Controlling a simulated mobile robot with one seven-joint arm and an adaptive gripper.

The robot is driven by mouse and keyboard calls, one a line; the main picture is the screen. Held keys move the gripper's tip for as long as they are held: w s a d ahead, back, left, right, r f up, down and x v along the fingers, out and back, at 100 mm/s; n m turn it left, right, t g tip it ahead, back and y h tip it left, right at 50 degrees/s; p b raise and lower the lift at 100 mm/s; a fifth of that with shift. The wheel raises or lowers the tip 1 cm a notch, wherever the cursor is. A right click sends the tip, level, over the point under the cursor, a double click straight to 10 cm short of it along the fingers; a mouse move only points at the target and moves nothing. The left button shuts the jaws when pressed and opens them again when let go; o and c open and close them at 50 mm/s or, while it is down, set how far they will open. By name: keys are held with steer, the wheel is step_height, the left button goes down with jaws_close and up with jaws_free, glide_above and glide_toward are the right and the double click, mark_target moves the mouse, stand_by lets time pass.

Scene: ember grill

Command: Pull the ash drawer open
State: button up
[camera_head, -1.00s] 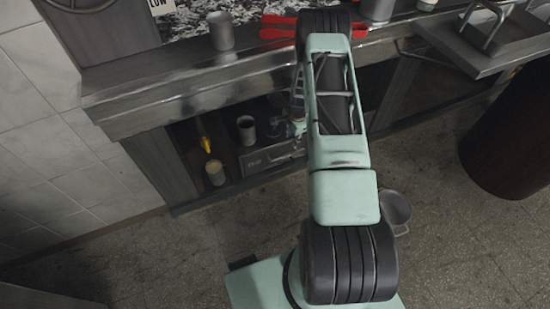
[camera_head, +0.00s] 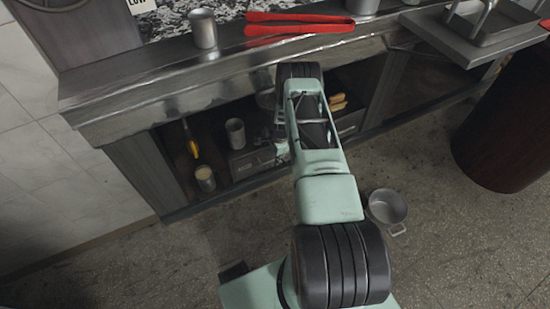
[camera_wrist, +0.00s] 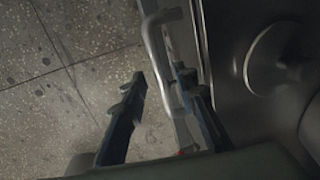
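The ash drawer (camera_head: 252,160) appears as a grey box front low in the open cabinet under the counter, partly hidden behind my arm in the head view. In the wrist view a pale grey bar handle (camera_wrist: 153,38) stands off a dark front. My gripper (camera_wrist: 160,77) is open, with one dark finger on each side of the handle's near end. The right finger is very close to the handle; I cannot tell if it touches. The left finger is apart from it. In the head view my fingers are mostly hidden beside the drawer.
Metal cups (camera_head: 235,132) and a yellow-handled tool (camera_head: 191,141) are inside the cabinet, left of the drawer. A grey pot (camera_head: 386,207) is on the floor at right. Red tongs (camera_head: 290,17) lie on the counter above. A dark round barrel (camera_head: 505,140) stands farther right.

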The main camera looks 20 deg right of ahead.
jaws_close()
steer(key=shift+s+f, duration=0.1)
stand_by(0.5)
